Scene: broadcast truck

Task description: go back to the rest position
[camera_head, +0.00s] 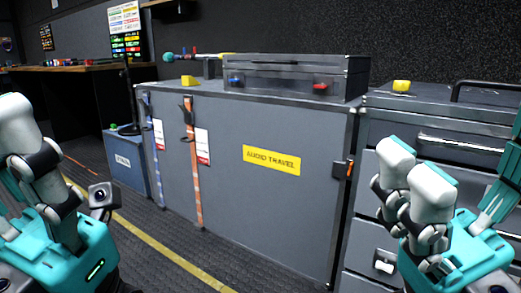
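My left gripper (22,130) is at the left edge, pointing up. A pale finger with dark joints rises from its teal body; the rest is cut off by the frame, so its opening cannot be judged. My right gripper (462,160) is at the lower right in front of the drawers, also pointing up. Its two pale fingers stand on the left and a teal finger on the right, with an empty gap between them. I see nothing held in the visible fingers.
A grey cabinet labelled AUDIO TRAVEL (272,160) stands ahead, with a dark case (295,75) on top. A grey drawer unit (440,104) is at right, close behind my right gripper. A blue-grey bin (130,165) stands at left. Open floor with a yellow line (160,245) lies between my arms.

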